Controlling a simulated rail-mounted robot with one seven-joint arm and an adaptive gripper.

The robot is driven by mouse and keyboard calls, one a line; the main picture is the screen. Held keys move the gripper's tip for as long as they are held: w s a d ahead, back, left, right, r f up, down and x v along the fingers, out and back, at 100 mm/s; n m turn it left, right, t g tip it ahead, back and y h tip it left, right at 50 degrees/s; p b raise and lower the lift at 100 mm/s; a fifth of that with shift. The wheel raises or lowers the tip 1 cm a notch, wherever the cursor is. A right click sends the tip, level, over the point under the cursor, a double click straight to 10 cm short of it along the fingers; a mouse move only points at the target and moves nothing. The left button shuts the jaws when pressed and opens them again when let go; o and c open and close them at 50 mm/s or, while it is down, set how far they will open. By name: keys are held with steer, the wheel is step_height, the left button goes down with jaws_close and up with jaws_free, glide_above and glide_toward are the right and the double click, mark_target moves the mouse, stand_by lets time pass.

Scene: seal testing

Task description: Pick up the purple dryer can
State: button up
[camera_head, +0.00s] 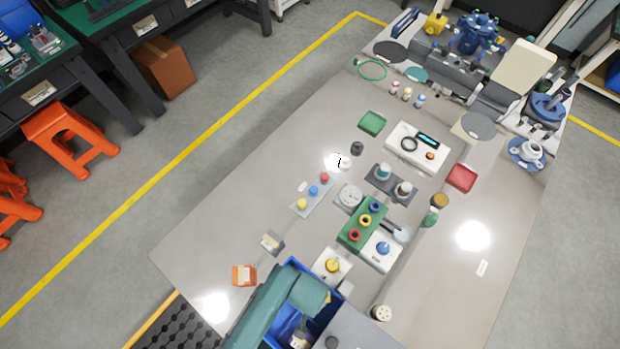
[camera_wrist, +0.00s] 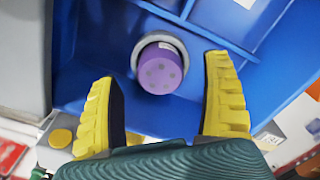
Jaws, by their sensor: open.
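The purple dryer can (camera_wrist: 160,68) shows in the wrist view, end-on, with several dark dots on its round face. A grey ring (camera_wrist: 182,45) surrounds it inside the blue bin (camera_wrist: 110,45). My gripper (camera_wrist: 160,75) is open, with one yellow ridged finger to the left of the can and one to the right. Gaps show between both fingers and the can, and nothing is held. In the head view, my green arm reaches over the blue bin (camera_head: 346,289) at the table's front edge. The can cannot be made out there.
Blue dividers (camera_wrist: 189,9) split the bin near the can. Several instruments crowd the table's middle. The table's left part (camera_head: 215,225) is clear.

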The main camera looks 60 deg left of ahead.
step_height(320, 180, down, 2)
steer(key=shift+f, duration=0.1)
steer(key=c, duration=1.4)
steer(key=shift+o, duration=0.2)
